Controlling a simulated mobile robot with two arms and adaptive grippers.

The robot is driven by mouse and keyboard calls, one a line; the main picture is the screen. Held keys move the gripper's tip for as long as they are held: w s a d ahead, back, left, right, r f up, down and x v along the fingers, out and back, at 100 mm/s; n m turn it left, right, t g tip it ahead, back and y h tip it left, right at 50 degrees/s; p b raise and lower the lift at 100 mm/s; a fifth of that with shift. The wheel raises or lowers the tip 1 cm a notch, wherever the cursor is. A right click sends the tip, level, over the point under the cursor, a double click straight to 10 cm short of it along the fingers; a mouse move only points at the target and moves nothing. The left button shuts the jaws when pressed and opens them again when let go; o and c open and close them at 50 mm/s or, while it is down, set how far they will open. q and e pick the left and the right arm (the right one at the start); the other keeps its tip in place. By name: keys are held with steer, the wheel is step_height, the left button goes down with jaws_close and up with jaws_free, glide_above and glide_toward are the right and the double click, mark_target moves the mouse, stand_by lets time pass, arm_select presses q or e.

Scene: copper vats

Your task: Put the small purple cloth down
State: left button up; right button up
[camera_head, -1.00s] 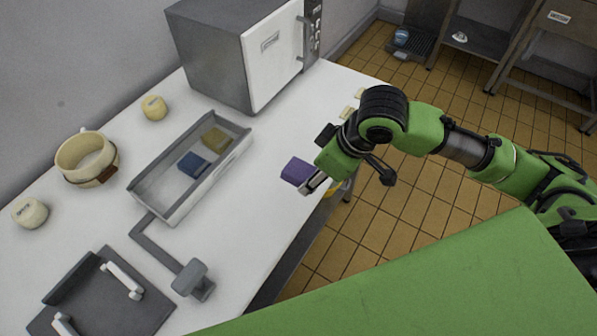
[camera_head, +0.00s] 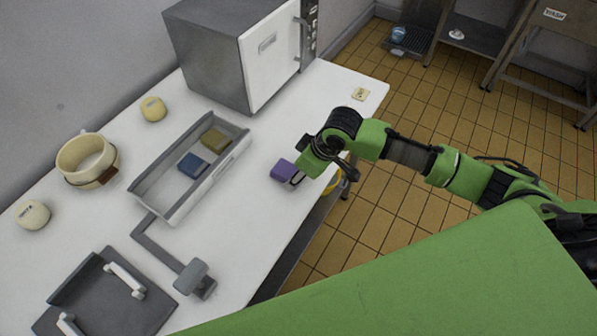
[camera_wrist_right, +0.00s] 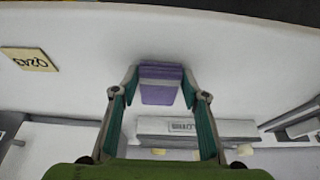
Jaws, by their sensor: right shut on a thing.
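The small purple cloth (camera_head: 283,170) is a folded block near the right edge of the white counter. My right gripper (camera_head: 296,178) is shut on it from the right side. In the right wrist view the purple cloth (camera_wrist_right: 161,85) sits between the two fingertips, with a pale band across it. I cannot tell whether its underside touches the counter. My left gripper is not in view.
A grey tray (camera_head: 160,207) left of the cloth holds a blue cloth (camera_head: 193,165) and a yellow-brown cloth (camera_head: 214,139). A microwave (camera_head: 215,60) stands behind. A small labelled card (camera_head: 360,93) lies at the counter's far right. White counter (camera_head: 245,215) around the cloth is bare.

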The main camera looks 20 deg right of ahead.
steer(key=o, duration=1.1)
steer(key=shift+f, duration=0.1)
steer(key=v, duration=1.2)
steer(key=shift+a, duration=0.1)
